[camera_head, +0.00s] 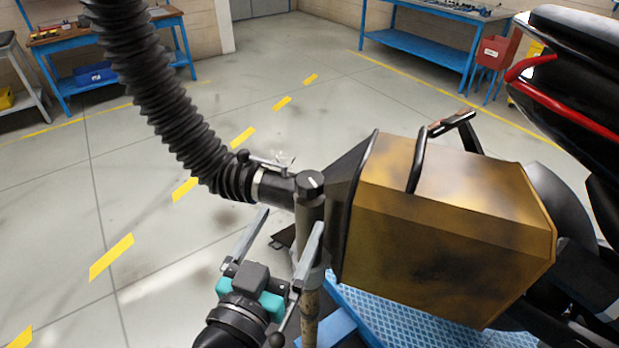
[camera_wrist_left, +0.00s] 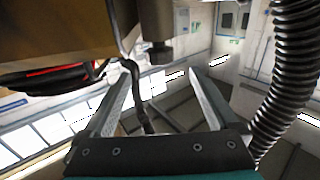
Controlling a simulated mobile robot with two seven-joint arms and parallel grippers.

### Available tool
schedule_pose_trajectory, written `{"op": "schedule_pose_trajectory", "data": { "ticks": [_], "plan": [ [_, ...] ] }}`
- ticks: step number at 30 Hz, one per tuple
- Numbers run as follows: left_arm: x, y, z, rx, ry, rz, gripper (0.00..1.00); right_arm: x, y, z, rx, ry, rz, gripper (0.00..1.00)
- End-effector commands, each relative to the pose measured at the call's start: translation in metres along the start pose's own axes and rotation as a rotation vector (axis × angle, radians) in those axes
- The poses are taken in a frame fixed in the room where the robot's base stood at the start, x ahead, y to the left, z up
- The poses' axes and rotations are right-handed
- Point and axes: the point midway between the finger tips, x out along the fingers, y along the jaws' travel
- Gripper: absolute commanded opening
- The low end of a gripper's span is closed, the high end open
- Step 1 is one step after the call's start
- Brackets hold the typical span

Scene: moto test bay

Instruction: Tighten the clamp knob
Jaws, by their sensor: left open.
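The clamp knob (camera_head: 309,184) is a dark round knob with a pale mark on its top. It sits at the top of an upright post, where the hose end meets the box's funnel. My left gripper (camera_head: 291,219) is open, its two fingers pointing up toward the knob from the near side. Nothing is seen gripped between them. In the left wrist view, which looks upside down, a dark knob-like end (camera_wrist_left: 160,53) shows between and just beyond the fingertips (camera_wrist_left: 160,66). I cannot tell whether a finger touches the post. My right gripper is not in view.
A ribbed black hose (camera_head: 165,95) runs in from the upper left, with a small lever clamp (camera_head: 265,160) near its end. A brown-gold box (camera_head: 450,225) with a black handle stands close on the right, beside a motorcycle (camera_head: 575,70). Open floor lies to the left.

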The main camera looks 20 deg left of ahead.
Motion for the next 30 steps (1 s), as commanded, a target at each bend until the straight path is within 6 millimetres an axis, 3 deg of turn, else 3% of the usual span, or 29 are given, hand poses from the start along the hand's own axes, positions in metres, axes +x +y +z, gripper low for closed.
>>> {"op": "schedule_pose_trajectory", "data": {
  "ticks": [21, 30],
  "plan": [
    [0.090, 0.000, -0.001, 0.000, 0.000, 0.001, 0.93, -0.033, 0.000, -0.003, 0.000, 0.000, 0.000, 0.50],
    [0.105, 0.000, 0.000, 0.000, -0.001, 0.001, 0.93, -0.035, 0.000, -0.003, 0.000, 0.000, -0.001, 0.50]
  ]
}}
